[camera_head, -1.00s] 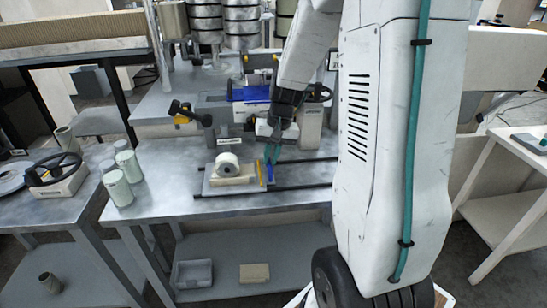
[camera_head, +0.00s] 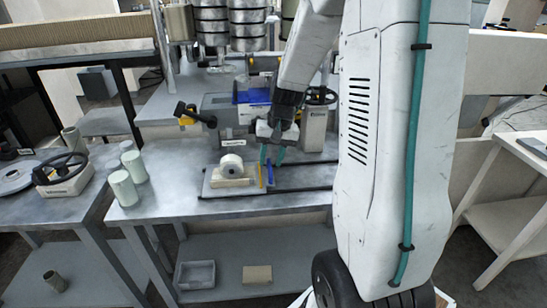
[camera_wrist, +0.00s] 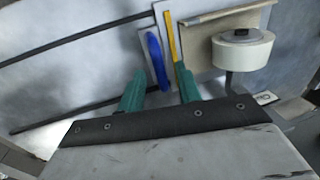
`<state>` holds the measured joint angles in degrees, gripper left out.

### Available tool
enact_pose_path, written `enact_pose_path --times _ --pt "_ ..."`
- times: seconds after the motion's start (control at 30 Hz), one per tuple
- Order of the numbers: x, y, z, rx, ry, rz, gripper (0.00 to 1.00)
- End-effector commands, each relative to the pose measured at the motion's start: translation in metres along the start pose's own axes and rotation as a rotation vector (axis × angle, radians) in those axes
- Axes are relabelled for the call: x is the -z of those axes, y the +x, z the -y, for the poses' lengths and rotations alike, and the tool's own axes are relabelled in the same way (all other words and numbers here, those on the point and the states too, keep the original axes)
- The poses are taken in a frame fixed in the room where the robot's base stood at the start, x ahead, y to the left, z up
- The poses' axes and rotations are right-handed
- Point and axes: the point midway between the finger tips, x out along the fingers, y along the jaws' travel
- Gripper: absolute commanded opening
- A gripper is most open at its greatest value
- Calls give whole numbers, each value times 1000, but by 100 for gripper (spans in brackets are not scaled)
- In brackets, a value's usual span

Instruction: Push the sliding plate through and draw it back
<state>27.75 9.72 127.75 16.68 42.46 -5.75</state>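The sliding plate (camera_head: 214,188) is a flat grey plate on two dark rails on the metal table. It carries a pale block with a white roll (camera_head: 231,166), a yellow strip (camera_head: 260,176) and an upright blue handle (camera_head: 270,175) at its right end. My gripper (camera_head: 272,157) is over this right end, its teal fingers pointing down. In the wrist view my gripper (camera_wrist: 160,78) is open, with the blue handle (camera_wrist: 155,60) showing between its fingers. The right finger is close to the yellow strip (camera_wrist: 171,38). I cannot tell whether either finger touches anything.
The rails (camera_head: 305,188) run bare to the right of the plate. Pale green cylinders (camera_head: 124,188) stand at the table's left edge. A grey machine post (camera_head: 313,128) with a black handwheel stands behind my gripper. A lower shelf holds a grey bin (camera_head: 195,275) and a tan box.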

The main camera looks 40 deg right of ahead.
Motion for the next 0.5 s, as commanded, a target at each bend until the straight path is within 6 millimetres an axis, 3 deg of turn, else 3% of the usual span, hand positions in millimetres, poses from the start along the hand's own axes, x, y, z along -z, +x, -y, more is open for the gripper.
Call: enact_pose_path --times 0.3,0.5 --pt "0 -52 -1 0 1 -5 34" --pt "0 -72 -1 0 0 -3 34"
